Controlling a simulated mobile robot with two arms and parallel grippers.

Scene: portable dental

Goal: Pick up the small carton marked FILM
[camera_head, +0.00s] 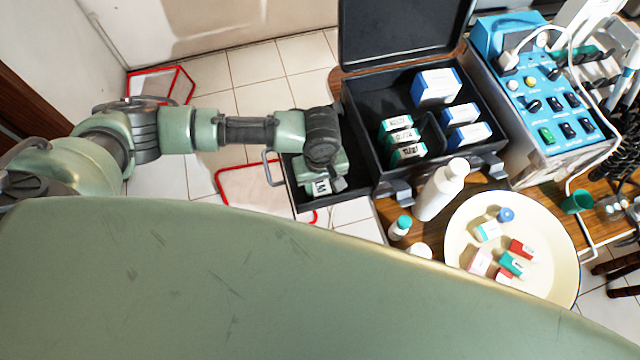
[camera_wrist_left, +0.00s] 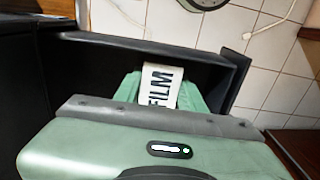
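The small white carton marked FILM (camera_wrist_left: 161,84) shows in the left wrist view, inside a shallow black drawer or tray. In the head view a bit of it with the letter M (camera_head: 321,187) shows below my left gripper (camera_head: 325,182). In the wrist view the green fingers of my left gripper (camera_wrist_left: 160,96) flank the carton closely on both sides, with no clear gap, and look shut on it. The lower part of the carton is hidden by my gripper body. I cannot tell whether it touches the drawer floor. My right gripper is not in view.
The drawer (camera_head: 299,199) joins an open black case (camera_head: 385,95) holding several green-and-white and blue-and-white cartons. A white bottle (camera_head: 440,190), a small green-capped bottle (camera_head: 399,228) and a cream basin (camera_head: 465,240) with small items stand to the right. A blue dental unit (camera_head: 550,95) is farther right.

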